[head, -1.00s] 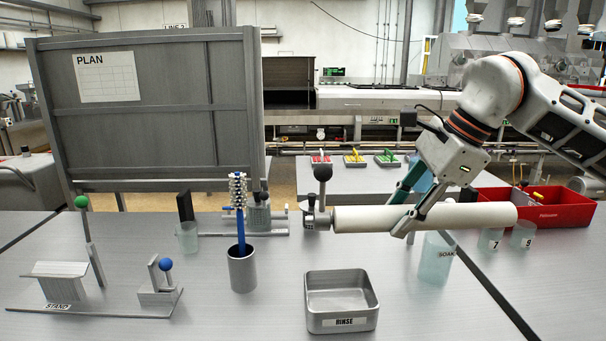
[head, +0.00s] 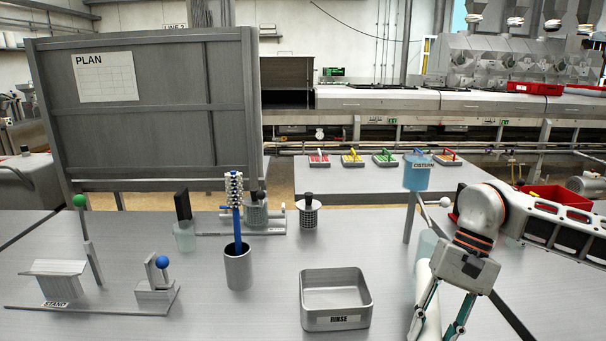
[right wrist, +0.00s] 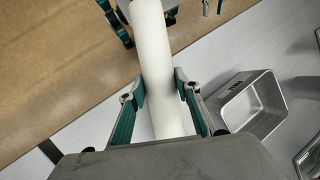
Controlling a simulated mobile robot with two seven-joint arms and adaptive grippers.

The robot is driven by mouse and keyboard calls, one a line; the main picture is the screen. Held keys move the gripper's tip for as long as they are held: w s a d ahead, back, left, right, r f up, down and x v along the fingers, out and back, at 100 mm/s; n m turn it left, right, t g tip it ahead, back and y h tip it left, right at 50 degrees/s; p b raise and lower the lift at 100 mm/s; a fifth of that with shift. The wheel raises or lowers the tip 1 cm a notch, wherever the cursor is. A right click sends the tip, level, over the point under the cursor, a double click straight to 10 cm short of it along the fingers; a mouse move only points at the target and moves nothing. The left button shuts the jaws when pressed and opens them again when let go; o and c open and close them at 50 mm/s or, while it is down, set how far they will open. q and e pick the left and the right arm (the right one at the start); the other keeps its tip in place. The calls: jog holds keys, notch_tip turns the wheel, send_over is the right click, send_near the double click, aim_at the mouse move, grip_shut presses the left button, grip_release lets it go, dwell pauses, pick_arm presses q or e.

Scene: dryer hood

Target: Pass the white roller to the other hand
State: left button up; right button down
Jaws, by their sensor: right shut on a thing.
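The white roller (head: 424,295) is held by my right gripper (head: 435,326) at the front right of the head view, its near end running out of the picture. In the right wrist view the roller (right wrist: 158,70) passes between the teal finger pads of my right gripper (right wrist: 161,92). Its far part extends beyond the table edge, over the brown floor. My left gripper (right wrist: 165,18) shows only at the top of the right wrist view, its teal-padded fingers apart on either side of the roller. The roller hides part of it, and contact is unclear. It is outside the head view.
The rinse tray (head: 336,318) stands left of the roller. A grey cup (head: 238,270) with a blue-handled brush (head: 236,205) stands farther left, near the stand (head: 60,300). The cistern (head: 417,175) rises behind the right arm.

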jog(key=f+n, duration=0.1)
jog(key=s+f+n, duration=0.1)
jog(key=d+f, duration=0.1)
jog(key=f, duration=0.1)
jog(key=shift+s+n+g+h, duration=0.3)
jog(key=shift+n+g+h, duration=0.1)
